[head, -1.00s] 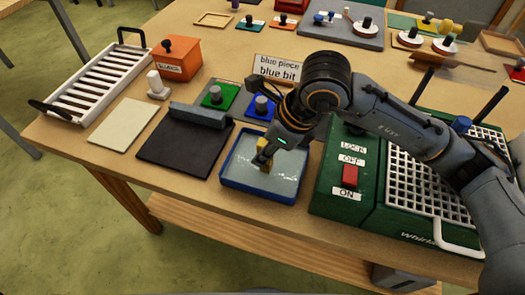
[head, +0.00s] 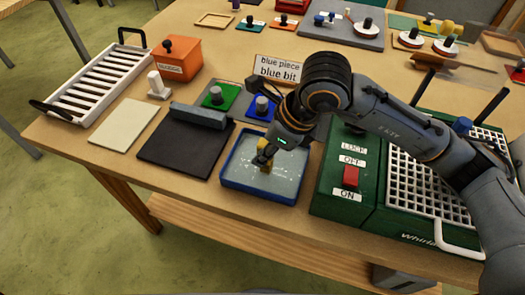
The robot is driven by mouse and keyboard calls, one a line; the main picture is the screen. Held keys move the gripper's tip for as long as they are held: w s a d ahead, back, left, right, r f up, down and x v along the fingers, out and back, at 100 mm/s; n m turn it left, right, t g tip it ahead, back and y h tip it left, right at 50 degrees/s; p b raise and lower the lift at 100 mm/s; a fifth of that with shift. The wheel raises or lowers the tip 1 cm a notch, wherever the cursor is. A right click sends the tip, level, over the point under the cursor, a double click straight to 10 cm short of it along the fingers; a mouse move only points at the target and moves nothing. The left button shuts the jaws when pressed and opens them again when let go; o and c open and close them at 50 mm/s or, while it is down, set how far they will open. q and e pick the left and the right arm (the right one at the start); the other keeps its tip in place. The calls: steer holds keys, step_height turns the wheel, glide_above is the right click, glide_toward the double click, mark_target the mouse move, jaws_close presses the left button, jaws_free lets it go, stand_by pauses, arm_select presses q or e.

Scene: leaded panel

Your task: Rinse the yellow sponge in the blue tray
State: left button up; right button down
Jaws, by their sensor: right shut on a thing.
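The blue tray (head: 233,186) sits near the table's front edge and holds shallow water with ripples and light specks on its surface. The yellow sponge (head: 265,167) is in the tray, at the water, partly hidden by my fingers. My right gripper (head: 265,157) reaches down over the tray from the right and is shut on the sponge. How deep the sponge sits in the water is hard to tell. My left gripper is not in view.
A green machine (head: 335,185) with a red switch and white grid stands close to the tray's right. A dark mat (head: 180,150) lies at its left. Green and blue knobbed pieces and a "blue piece, blue bit" sign (head: 279,69) are behind it.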

mark_target(262, 138)
steer(key=shift+s+a+f, duration=0.3)
steer(key=shift+s+f, duration=0.1)
steer(key=shift+f, duration=0.15)
steer(key=shift+d+r+p, duration=0.1)
steer(key=shift+r+p, duration=0.35)
steer(key=shift+r, duration=0.3)
steer(key=shift+w+r+g, duration=0.2)
steer(key=shift+w+g, duration=0.05)
steer(key=shift+g, duration=0.05)
steer(key=shift+w+r+p, duration=0.25)
steer(key=shift+w+p, duration=0.2)
steer(key=shift+w, duration=0.3)
steer(key=shift+w+r, duration=0.2)
steer(key=shift+r, duration=0.05)
steer(key=shift+s+d+r+p, duration=0.1)
steer(key=shift+s+r+p, duration=0.05)
steer(key=shift+r+p, duration=0.15)
steer(key=shift+s+d+r+p, duration=0.1)
steer(key=shift+s+r+p, duration=0.05)
steer(key=shift+r, duration=0.25)
steer(key=shift+s+r, duration=0.1)
steer(key=shift+r, duration=0.2)
steer(key=shift+f, duration=0.1)
